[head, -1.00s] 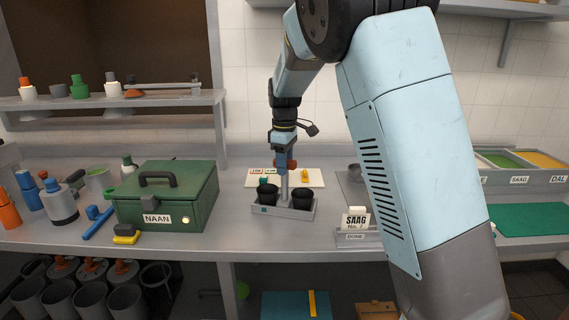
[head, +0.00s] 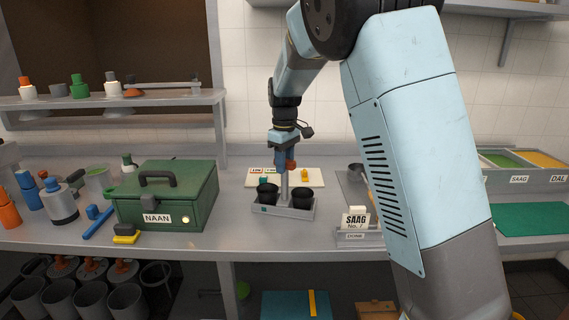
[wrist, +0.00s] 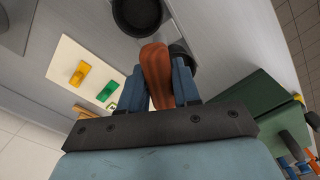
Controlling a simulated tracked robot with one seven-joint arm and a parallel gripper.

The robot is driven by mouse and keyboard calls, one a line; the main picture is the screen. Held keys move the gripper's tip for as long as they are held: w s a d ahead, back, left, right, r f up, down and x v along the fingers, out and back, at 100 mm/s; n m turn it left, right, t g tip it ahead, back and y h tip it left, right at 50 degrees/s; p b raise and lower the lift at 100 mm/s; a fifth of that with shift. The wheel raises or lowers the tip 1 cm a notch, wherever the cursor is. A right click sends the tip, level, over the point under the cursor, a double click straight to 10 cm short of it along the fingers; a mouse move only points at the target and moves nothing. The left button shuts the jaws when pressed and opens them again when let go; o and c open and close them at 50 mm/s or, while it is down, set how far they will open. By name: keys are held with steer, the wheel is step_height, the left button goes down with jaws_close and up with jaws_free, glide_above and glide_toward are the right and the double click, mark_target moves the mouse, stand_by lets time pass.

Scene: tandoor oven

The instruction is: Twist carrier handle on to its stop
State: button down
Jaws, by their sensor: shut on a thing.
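The carrier is a grey tray (head: 268,212) on the counter, with a black cup on each side of a grey central post (head: 285,188). Its orange-brown handle (wrist: 155,72) sits atop the post and also shows in the head view (head: 291,164), partly hidden by my fingers. My gripper (wrist: 158,85) points down from above and is shut on the handle, one blue finger on each side. In the head view my gripper (head: 284,160) is directly over the post. The wrist view shows one black cup (wrist: 137,14) fully and the other (wrist: 181,50) partly behind the handle and finger.
A green NAAN box (head: 190,195) stands left of the carrier. A white board (head: 316,178) with small coloured pieces lies behind it. A SAAG card (head: 356,217) stands to the right. Bare counter lies in front of the carrier.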

steer(key=shift+m, duration=0.6)
steer(key=c, duration=0.7)
jaws_free()
steer(key=shift+c, duration=0.2)
step_height(320, 180, up, 13)
steer(key=s+d+r+m+t+y, duration=0.1)
steer(key=s+d+r+m, duration=0.25)
steer(key=s+d, duration=0.55)
steer(key=s+d+f+m+t, duration=0.1)
steer(key=s+d, duration=0.3)
steer(key=s, duration=0.4)
steer(key=s+d+f+m+t, duration=0.2)
steer(key=s+d+f+m, duration=0.1)
steer(key=s, duration=0.5)
steer(key=s+d+f+m+t+h, duration=0.1)
steer(key=s+d+f+m, duration=0.1)
steer(key=s+d, duration=0.3)
steer(key=s, duration=0.4)
steer(key=shift+t, duration=0.3)
